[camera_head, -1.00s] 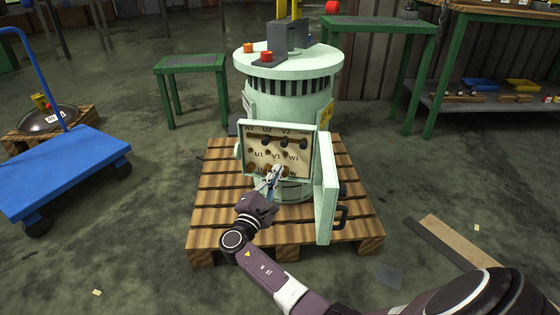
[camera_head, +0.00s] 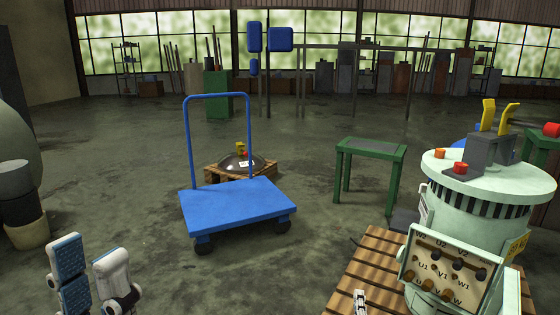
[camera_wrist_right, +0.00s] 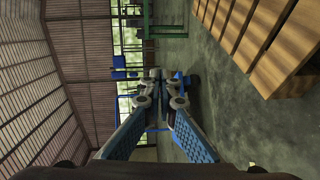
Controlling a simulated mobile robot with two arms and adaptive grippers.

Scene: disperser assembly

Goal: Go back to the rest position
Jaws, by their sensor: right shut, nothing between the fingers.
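My left gripper (camera_head: 89,252) is at the lower left of the head view, its two blue-padded fingers pointing up and apart with nothing between them. My right gripper (camera_head: 360,298) shows only as a small tip at the bottom edge, in front of the pallet. In the right wrist view its fingers (camera_wrist_right: 160,82) meet and are empty. The pale green machine (camera_head: 480,215) stands at the right with its terminal box (camera_head: 443,265) open, showing the lettered terminals. The right gripper is left of this box and apart from it.
A wooden pallet (camera_head: 372,262) lies under the machine. A blue trolley (camera_head: 237,205) stands in mid-view, with a small pallet carrying a dark dome (camera_head: 242,163) behind it. A green table (camera_head: 371,150) stands behind the machine's left side. Open floor lies between trolley and pallet.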

